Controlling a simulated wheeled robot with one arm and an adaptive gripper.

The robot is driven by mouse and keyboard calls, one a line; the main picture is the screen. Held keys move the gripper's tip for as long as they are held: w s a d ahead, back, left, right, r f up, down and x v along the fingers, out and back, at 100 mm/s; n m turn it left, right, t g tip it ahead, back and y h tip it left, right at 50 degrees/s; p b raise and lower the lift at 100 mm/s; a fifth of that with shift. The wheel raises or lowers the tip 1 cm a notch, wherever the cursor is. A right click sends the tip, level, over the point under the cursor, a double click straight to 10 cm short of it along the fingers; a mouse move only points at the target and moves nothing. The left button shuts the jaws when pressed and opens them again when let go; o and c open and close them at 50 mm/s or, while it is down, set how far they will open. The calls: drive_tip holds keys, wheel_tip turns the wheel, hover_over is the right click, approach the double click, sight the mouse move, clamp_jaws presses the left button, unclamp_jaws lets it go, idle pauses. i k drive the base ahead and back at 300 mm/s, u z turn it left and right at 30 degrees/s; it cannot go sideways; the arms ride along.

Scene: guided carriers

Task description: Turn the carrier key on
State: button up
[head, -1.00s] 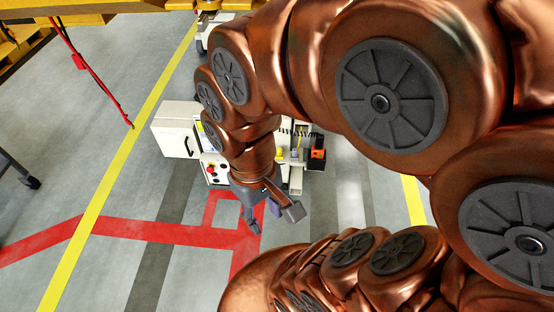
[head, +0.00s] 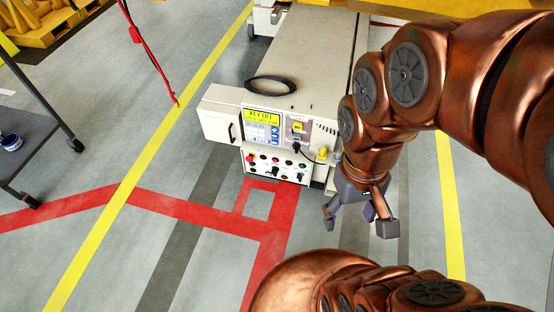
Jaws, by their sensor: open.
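The carrier (head: 318,50) is a long, low, cream-coloured machine in the middle of the head view. Its near end has a control panel with a yellow-lit screen (head: 262,117) that appears to read "KEY OFF". Below the screen is a lower panel (head: 290,177) with several small knobs and buttons; I cannot tell which one is the key. My gripper (head: 360,222) is open and empty, pointing down, to the right of the lower panel and apart from it. My arm hides part of the carrier's right side.
A white cabinet door (head: 221,122) stands out at the carrier's left. A black cable coil (head: 271,85) lies on top. The floor in front of the carrier is clear.

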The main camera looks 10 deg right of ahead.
sight(300, 174)
drive_tip(key=u, duration=0.35)
drive_tip(key=k, duration=1.05)
drive_tip(key=u, duration=1.5)
drive_tip(key=i, duration=1.4)
drive_tip(key=z, duration=0.8)
drive_tip(key=i, duration=0.85)
drive_tip(key=z, duration=1.2)
drive_tip(key=i, duration=0.2)
drive_tip(key=z, duration=0.1)
